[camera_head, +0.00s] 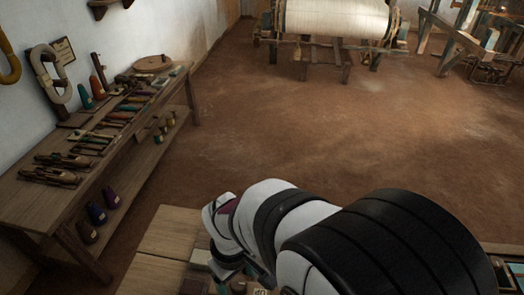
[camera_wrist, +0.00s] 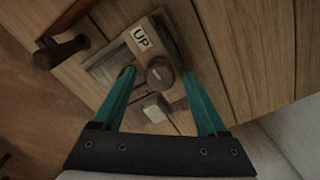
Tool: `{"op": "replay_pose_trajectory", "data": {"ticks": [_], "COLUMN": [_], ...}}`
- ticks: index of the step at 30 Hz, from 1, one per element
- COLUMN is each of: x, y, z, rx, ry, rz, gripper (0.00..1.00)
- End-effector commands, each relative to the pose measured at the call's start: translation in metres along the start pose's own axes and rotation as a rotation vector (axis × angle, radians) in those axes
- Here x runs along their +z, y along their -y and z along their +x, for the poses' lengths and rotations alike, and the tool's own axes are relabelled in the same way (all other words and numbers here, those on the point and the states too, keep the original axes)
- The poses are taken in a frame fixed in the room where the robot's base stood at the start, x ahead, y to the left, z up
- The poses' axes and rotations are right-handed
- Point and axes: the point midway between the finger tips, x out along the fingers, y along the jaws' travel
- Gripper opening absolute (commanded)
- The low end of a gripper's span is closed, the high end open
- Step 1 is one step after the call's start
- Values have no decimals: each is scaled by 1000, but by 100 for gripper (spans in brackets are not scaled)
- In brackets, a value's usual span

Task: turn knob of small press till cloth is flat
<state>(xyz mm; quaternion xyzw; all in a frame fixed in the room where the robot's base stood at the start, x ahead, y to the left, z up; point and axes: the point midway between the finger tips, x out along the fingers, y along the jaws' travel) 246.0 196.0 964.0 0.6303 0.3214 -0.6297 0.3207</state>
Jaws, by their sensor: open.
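In the wrist view, the small press (camera_wrist: 108,62) is a wooden block on the table, with a label reading "UP". Its round dark knob (camera_wrist: 159,72) stands between the two teal fingers of my gripper (camera_wrist: 159,76). My gripper is open, one finger on either side of the knob; I cannot tell whether either touches it. A pale small block (camera_wrist: 155,108) sits just below the knob in the picture. No cloth can be clearly made out. In the head view, my arm hides most of the press area, and only a bit of teal shows at the bottom edge.
A dark wooden handle (camera_wrist: 60,50) lies left of the press, near the table edge. The plank table (camera_head: 160,240) has bare room at its left. A wall bench (camera_head: 135,155) with tools and cones stands far left. A loom (camera_head: 335,25) stands at the back; the floor between is clear.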

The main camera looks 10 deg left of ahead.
Motion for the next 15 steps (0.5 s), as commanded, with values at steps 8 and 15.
{"op": "replay_pose_trajectory", "data": {"ticks": [8,15], "x": [0,0], "y": [0,0], "z": [0,0], "rx": [0,0], "ry": [0,1], "rz": [0,0], "gripper": [54,10]}}
